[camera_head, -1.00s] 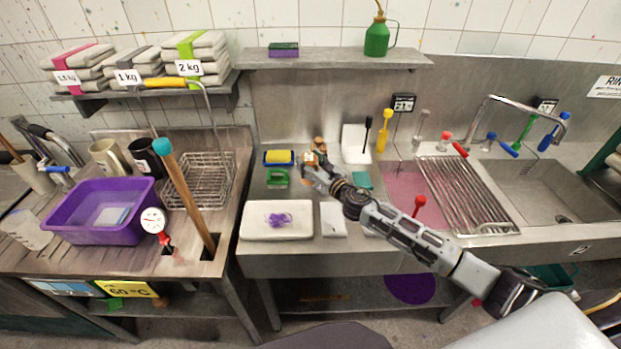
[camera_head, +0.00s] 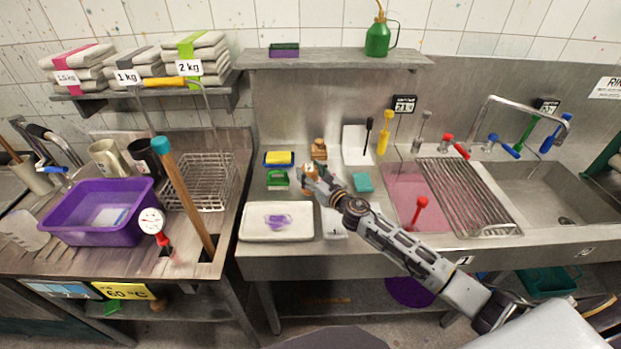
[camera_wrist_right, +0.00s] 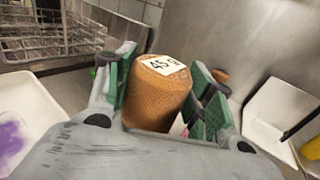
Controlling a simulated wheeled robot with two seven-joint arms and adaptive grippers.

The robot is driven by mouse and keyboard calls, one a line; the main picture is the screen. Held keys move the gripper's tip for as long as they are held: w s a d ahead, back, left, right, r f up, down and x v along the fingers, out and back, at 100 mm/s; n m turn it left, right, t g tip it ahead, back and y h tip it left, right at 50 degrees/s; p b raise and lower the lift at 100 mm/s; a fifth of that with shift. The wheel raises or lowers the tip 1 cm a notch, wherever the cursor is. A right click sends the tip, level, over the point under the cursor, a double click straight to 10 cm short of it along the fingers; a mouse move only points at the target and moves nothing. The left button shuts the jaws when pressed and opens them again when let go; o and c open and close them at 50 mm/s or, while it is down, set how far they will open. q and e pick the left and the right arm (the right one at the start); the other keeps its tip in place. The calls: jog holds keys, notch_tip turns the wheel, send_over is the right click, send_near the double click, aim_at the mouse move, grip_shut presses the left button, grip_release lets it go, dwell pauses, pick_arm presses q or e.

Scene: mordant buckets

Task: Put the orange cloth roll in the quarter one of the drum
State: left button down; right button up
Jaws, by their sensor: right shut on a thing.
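My right gripper (camera_head: 307,176) is shut on an orange-brown, mesh-textured roll with a white "45 g" label. In the right wrist view the roll (camera_wrist_right: 160,92) sits between the green finger pads, label end showing. In the head view it shows as a small orange patch (camera_head: 309,169) above the steel counter, partly hidden by the gripper. My left gripper is not in view. I cannot make out the drum or its quarters in these frames.
A second brown item (camera_head: 319,150) stands just behind the gripper. Nearby are a green brush (camera_head: 278,179), a yellow sponge on a blue dish (camera_head: 279,158), a white tray (camera_head: 300,234) with purple stuff, and a teal block (camera_head: 362,182). A sink rack (camera_head: 465,200) lies to the right.

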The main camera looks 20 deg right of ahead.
jog(key=shift+f, duration=0.8)
jog(key=shift+f, duration=0.1)
jog(key=o, duration=1.1)
jog(key=shift+b+v, duration=1.1)
jog(key=shift+v, duration=4.9)
jog(key=shift+o, duration=0.3)
